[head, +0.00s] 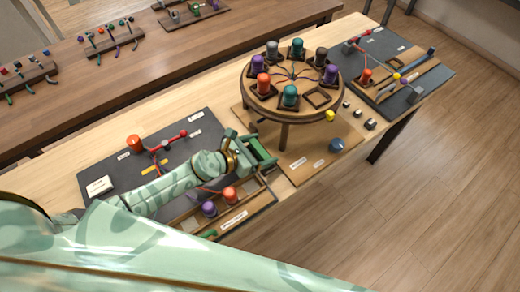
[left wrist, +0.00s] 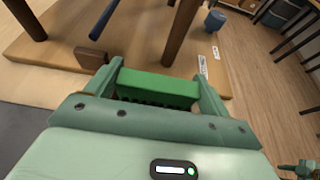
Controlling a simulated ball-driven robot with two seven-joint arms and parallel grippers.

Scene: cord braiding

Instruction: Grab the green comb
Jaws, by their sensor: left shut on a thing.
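The green comb (left wrist: 157,88) lies crosswise between the fingers of my left gripper in the left wrist view, its dark teeth along the lower edge. My left gripper (left wrist: 158,92) is shut on it, with a finger at each end. In the head view, my left gripper (head: 264,152) is beside the round braiding stand (head: 287,104), low and to the left of its legs. The comb is hard to tell from the green fingers there.
Several coloured bobbins sit around the stand's top. A dark mat (head: 190,127) lies under my left arm. A tray with purple (head: 209,209) and orange (head: 230,194) bobbins is close below.

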